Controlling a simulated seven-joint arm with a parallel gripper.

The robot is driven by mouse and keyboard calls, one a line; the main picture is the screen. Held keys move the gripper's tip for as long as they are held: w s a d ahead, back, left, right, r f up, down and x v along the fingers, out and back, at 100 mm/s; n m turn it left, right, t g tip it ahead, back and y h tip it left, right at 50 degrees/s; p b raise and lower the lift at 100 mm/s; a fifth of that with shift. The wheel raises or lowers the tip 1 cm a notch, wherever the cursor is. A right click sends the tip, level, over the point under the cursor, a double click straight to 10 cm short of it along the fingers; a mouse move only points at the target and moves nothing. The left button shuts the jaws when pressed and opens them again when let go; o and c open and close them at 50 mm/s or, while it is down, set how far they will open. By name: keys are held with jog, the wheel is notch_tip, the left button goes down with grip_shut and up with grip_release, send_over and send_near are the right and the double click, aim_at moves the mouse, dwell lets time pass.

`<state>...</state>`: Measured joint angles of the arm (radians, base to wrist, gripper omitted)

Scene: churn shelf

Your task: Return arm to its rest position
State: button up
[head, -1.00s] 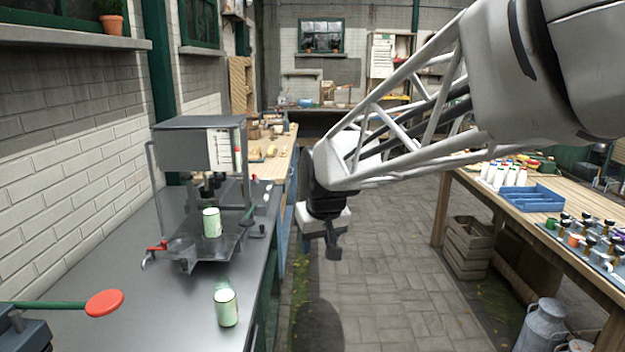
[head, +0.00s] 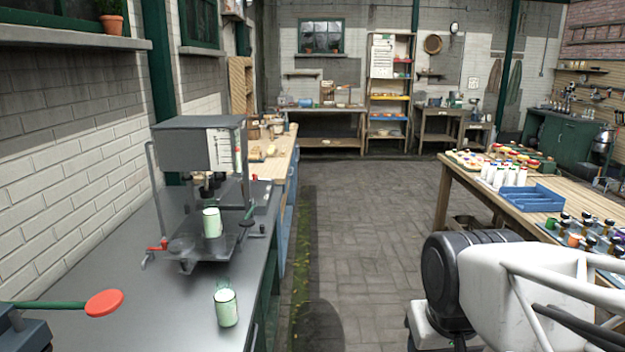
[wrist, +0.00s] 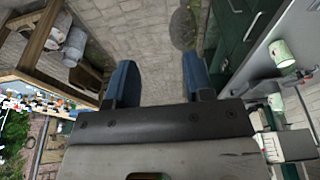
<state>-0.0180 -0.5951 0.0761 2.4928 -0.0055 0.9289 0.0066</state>
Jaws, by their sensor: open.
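My gripper shows in the wrist view (wrist: 160,82) with its two blue fingers spread apart and nothing between them; the paved floor lies beyond. In the head view only part of my arm shows, low at the right, and the fingers are out of sight. A pale green can (head: 226,307) stands on the dark metal counter (head: 130,290). A second can (head: 211,222) stands on the plate of the grey bench machine (head: 200,150). Both cans are well apart from my gripper. One can (wrist: 281,54) also shows at the right of the wrist view.
A wooden table (head: 470,190) at the right carries a blue tray (head: 532,198), white bottles (head: 505,175) and several small dark-capped bottles. A red-ended lever (head: 104,303) is at the front left. The paved aisle (head: 370,215) between counter and table is clear.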

jog(key=shift+s+d+f, duration=0.25)
jog(key=shift+s+f, duration=0.05)
jog(key=shift+s, duration=0.35)
jog(key=shift+s+d+f, duration=0.2)
jog(key=shift+s+f, duration=0.05)
jog(key=shift+s, duration=0.35)
dwell(1.2)
